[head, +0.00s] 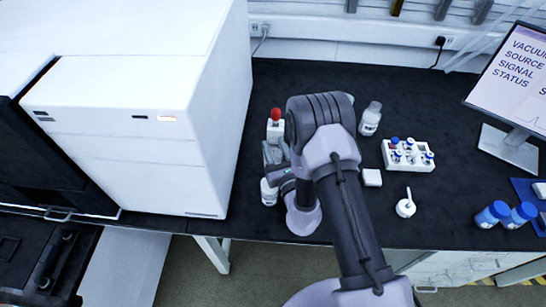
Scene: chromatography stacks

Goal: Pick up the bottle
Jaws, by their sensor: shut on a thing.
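A small white bottle (269,192) shows at the lower left side of my gripper (271,163), close above or on the dark bench. My gripper is shut on a bottle; its fingertips are partly hidden by my own arm, and the exact contact with the white bottle is hard to make out. I cannot tell whether it is lifted. A clear bottle with a pale cap (370,119) stands upright apart from the gripper, right of my arm.
A red-topped white item (275,124) stands just behind my gripper. A large white instrument (150,120) walls off the left. Right of my arm are a white vial rack (409,164), a small white block (372,178), a white round item (405,208), blue-capped containers (491,214) and a monitor (512,85).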

